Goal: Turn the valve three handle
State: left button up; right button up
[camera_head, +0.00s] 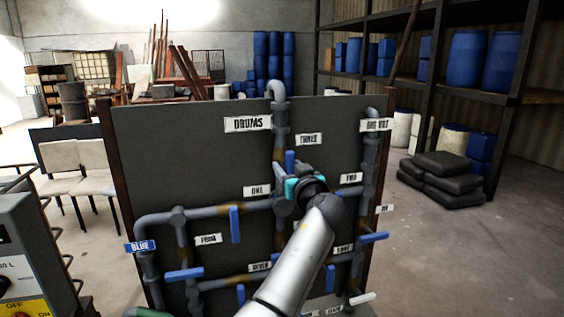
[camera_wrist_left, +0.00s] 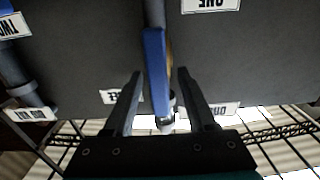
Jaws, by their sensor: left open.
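The valve three handle (camera_head: 290,161) is a blue bar on the upright grey pipe, just below and left of the THREE label (camera_head: 309,139). It stands roughly upright, its lower part hidden behind my left gripper (camera_head: 287,186). In the left wrist view, upside down, the blue handle (camera_wrist_left: 156,72) lies between the two dark fingers of my left gripper (camera_wrist_left: 160,76). The fingers are spread, with a gap showing on both sides of the handle. The THREE label (camera_wrist_left: 108,97) is partly covered by a finger there. My right gripper does not show.
The dark board (camera_head: 180,150) carries grey pipes and several other blue handles, such as one below the ONE label (camera_head: 235,224) and one at right (camera_head: 374,237). A control box (camera_head: 30,250) stands at left. Black sacks (camera_head: 440,178) lie on the floor at right.

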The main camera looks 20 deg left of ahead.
pick_arm(q)
jog(key=shift+w, duration=0.1)
jog(key=shift+d, duration=0.1)
jog(key=shift+c, duration=0.3)
grip_shut()
